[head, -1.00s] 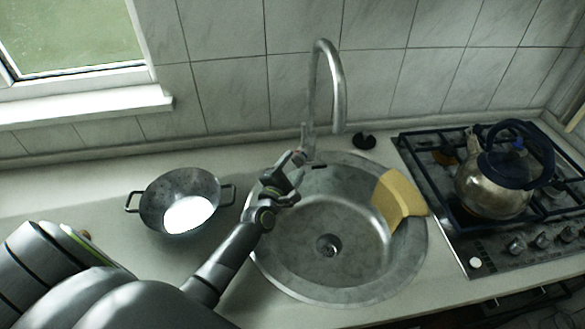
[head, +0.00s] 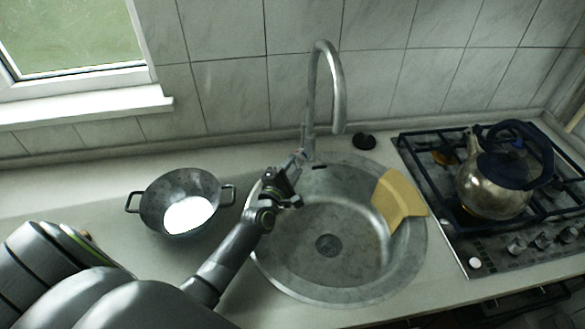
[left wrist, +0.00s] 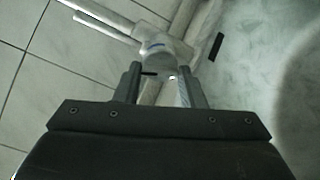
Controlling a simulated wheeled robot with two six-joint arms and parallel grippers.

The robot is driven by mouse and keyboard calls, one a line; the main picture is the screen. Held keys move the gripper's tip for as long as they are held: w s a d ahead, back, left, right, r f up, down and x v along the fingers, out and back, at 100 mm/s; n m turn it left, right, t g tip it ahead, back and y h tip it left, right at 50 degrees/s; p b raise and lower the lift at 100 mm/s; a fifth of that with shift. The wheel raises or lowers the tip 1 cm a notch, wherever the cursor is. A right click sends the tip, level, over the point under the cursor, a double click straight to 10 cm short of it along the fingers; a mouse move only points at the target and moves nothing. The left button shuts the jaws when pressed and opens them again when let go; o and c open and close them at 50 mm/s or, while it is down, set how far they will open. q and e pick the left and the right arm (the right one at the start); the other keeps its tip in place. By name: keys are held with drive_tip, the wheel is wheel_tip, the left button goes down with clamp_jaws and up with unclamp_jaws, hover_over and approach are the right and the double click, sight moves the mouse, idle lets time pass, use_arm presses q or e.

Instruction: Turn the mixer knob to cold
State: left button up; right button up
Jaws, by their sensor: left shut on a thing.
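The mixer tap (head: 309,143) stands behind the round steel sink, its spout arching up and forward. Its knob (head: 299,158) is low on the left side of the tap body. My left gripper (head: 293,170) is at the knob and shut on it. In the left wrist view the two fingers of my left gripper (left wrist: 160,74) reach to the tap body (left wrist: 158,50), which bears a small blue mark. The fingers and palm hide most of the knob. My right gripper is not in view.
The sink (head: 345,285) holds a yellow cloth (head: 400,195) over its right rim. A two-handled pan (head: 180,188) stands left of it. A kettle (head: 490,188) is on the hob (head: 470,250) at the right. A small dark thing (head: 364,141) lies behind the sink.

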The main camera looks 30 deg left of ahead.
use_arm(q)
drive_tip(key=m+p, duration=0.2)
drive_tip(key=m, duration=1)
drive_tip(key=shift+m, duration=0.3)
idle(0.4)
drive_tip(key=o, duration=1)
drive_tip(key=shift+s+d+b, duration=0.2)
drive_tip(key=shift+s+b, duration=0.4)
drive_tip(key=shift+s, duration=3.15)
